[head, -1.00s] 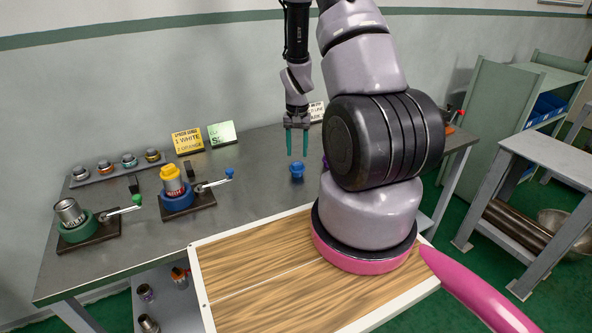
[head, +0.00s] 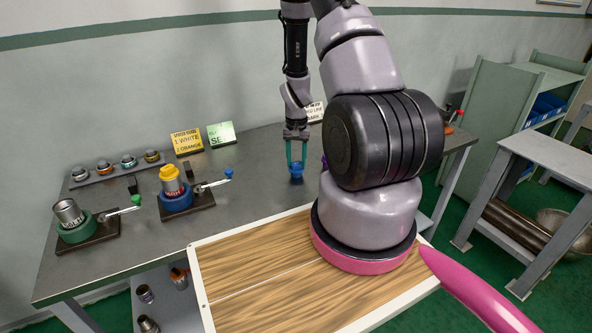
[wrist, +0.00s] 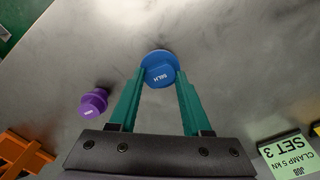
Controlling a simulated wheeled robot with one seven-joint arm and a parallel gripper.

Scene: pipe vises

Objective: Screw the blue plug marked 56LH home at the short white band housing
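The blue plug (head: 297,170), with lettering that looks like 56LH, stands on the bench. It also shows in the wrist view (wrist: 159,70). My gripper (head: 296,160) points down over it, with its green fingertips on either side of the plug's head. The fingers look open, and I see no clear squeeze on the plug. A silver housing (head: 68,213) sits in the green vise at the left. Another housing (head: 173,187) sits in the blue vise with a yellow plug (head: 170,172) on top. I cannot tell which housing has the short white band.
A purple plug (wrist: 94,101) stands left of the blue one in the wrist view. A rack (head: 116,168) of several small parts and two signs (head: 186,140) (head: 221,134) stand at the back. Loose parts lie on the lower shelf (head: 163,303). Bench between vises and gripper is mostly clear.

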